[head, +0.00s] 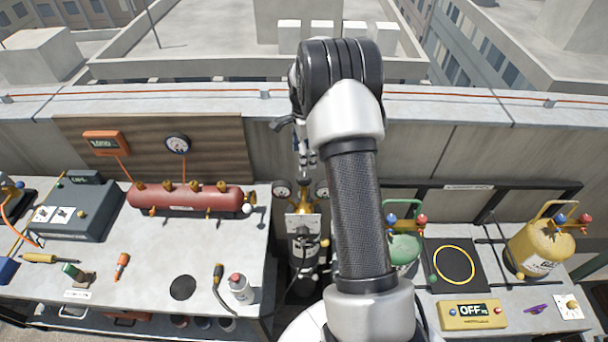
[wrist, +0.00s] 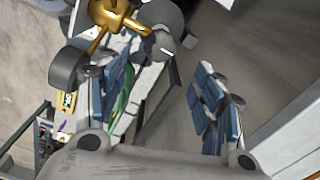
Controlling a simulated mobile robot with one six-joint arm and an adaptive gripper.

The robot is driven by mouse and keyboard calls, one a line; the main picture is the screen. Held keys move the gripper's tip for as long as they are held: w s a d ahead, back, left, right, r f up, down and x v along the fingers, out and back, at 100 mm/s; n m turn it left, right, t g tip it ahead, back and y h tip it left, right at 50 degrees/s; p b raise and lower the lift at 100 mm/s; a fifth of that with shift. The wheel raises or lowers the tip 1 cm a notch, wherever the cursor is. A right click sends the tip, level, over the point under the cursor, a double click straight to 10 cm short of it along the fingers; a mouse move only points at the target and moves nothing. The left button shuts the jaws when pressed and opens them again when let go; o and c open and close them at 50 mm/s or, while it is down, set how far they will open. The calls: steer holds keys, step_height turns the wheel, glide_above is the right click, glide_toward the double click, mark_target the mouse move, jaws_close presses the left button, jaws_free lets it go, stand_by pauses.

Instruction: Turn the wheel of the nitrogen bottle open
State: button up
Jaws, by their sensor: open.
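The nitrogen bottle (head: 304,254) stands upright in the gap between the two benches. Brass regulator parts and two round gauges sit at its top, the left gauge (head: 283,188) beside the right gauge (head: 321,190). My gripper (head: 304,152) is above and behind the bottle top in the head view, partly covered by my arm. In the wrist view my gripper (wrist: 165,80) is open, with blue-padded fingers apart and nothing between them. Brass fittings (wrist: 115,17) show beyond the left finger, near the upper edge. I cannot clearly make out the bottle's wheel.
The left bench (head: 140,255) carries a red manifold tank (head: 190,196), tools and a small bottle (head: 240,288). The right bench carries a green cylinder (head: 403,248), a yellow cylinder (head: 541,246) and a display reading OFF (head: 473,314). A parapet wall (head: 450,150) stands behind.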

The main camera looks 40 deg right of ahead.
mark_target(304, 177)
step_height(304, 177, down, 10)
steer(key=shift+r, duration=0.2)
steer(key=shift+c, duration=0.2)
steer(key=c, duration=1)
